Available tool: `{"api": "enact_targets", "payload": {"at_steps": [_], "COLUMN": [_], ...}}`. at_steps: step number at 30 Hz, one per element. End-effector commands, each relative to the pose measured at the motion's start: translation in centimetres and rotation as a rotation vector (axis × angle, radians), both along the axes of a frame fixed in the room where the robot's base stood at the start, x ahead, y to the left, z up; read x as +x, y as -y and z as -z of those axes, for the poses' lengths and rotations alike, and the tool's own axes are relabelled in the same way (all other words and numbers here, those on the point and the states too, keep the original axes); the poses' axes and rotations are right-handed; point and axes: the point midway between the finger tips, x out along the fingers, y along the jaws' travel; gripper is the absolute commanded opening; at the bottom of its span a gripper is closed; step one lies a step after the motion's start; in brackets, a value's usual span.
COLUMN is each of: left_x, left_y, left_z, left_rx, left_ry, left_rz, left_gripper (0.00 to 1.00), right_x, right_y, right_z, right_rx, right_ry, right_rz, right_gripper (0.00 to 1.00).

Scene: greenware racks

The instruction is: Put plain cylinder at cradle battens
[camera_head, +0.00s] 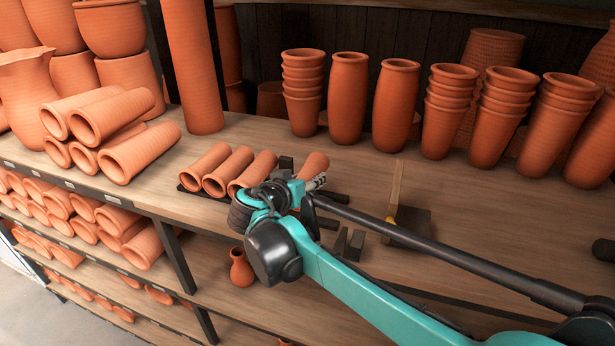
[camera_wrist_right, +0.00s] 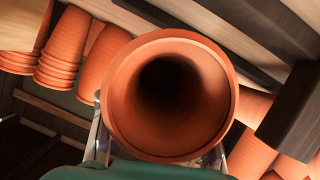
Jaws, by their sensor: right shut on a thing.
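A plain terracotta cylinder (camera_head: 314,166) is held in my right gripper (camera_head: 308,182) above the shelf, right of a row of lying cylinders. In the right wrist view the held cylinder (camera_wrist_right: 172,40) shows its open round mouth toward the camera, between the fingers. My right gripper is shut on it; the arm hides part of the cylinder. Dark cradle battens (camera_head: 187,189) lie under the row of cylinders (camera_head: 228,172); more dark batten ends (camera_head: 355,245) show right of the gripper. Dark bars, likely battens, show in the right wrist view (camera_wrist_right: 228,52). My left gripper is not in view.
Stacked cups and tall vases (camera_head: 347,98) stand along the back. A pile of cylinders (camera_head: 138,152) and a tall column (camera_head: 193,65) stand left. A pale upright slat (camera_head: 397,188) stands right of the gripper. The shelf (camera_head: 470,205) farther right has bare room.

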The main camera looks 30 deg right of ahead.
Motion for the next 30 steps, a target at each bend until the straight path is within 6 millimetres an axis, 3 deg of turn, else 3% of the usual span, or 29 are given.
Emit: {"api": "enact_targets", "payload": {"at_steps": [5, 30], "left_x": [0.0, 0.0], "left_y": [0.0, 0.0], "left_z": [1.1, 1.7], "left_rx": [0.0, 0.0], "left_ry": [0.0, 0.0], "left_rz": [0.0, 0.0], "left_gripper": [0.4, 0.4], "right_x": [0.0, 0.0], "right_y": [0.0, 0.0], "right_z": [1.4, 2.3], "right_rx": [-0.001, -0.001], "right_ry": [0.0, 0.001], "right_rz": [-0.001, 0.0], "right_gripper": [0.0, 0.0]}}
